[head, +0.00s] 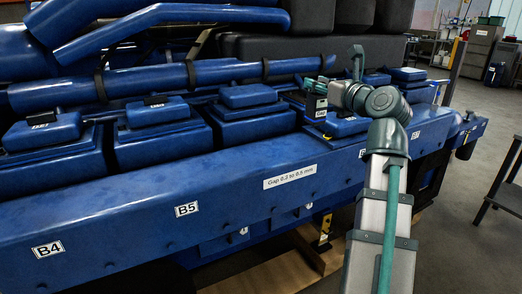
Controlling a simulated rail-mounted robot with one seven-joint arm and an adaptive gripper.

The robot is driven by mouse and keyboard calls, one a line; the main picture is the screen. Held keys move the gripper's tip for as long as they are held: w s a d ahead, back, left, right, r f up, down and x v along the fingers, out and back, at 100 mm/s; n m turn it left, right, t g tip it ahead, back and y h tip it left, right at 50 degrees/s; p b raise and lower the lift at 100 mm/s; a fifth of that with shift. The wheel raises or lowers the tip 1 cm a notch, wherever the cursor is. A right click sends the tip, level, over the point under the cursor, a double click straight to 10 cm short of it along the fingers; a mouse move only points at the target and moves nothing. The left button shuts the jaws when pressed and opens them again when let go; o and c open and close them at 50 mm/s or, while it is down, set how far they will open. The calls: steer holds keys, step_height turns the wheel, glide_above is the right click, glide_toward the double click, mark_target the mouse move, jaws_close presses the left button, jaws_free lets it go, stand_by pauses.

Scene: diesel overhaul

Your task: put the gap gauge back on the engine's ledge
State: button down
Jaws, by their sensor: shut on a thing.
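The engine's ledge (230,200) is the long blue beam running across the head view, with a white label reading "Gap 0.2 to 0.5 mm" (290,177) on its face. My gripper (318,90) is at the far end of my arm, above the ledge's back edge and among the blue covers. It is shut on a small dark block with a pale front (316,106), which appears to be the gap gauge. The block looks upright; its underside is hard to make out, so I cannot tell whether it touches anything.
Blue covers (160,135) stand in a row behind the ledge, with thick blue pipes (190,75) above them. The ledge's front top strip looks bare. A dark table (505,190) stands at the right, with open floor (455,230) between it and the engine.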

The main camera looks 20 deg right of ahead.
steer(key=w+a+f+p, duration=0.1)
steer(key=w+a+f, duration=0.1)
steer(key=w+f, duration=0.4)
steer(key=w+a+f, duration=0.2)
steer(key=w+f, duration=0.5)
steer(key=shift+w+a+p, duration=0.15)
steer(key=shift+a+p, duration=0.1)
steer(key=shift+p, duration=0.1)
steer(key=shift+f, duration=0.2)
steer(key=c, duration=0.8)
jaws_free()
steer(key=shift+r, duration=0.1)
steer(key=shift+s+d+b, duration=0.2)
steer(key=shift+s+b, duration=0.2)
steer(key=shift+s, duration=1.6)
steer(key=shift+s+d+b, duration=0.15)
steer(key=shift+s+b, duration=0.2)
steer(key=shift+s, duration=1.7)
steer(key=shift+s+d+b, duration=0.2)
steer(key=shift+s+b, duration=0.2)
steer(key=shift+s, duration=1.6)
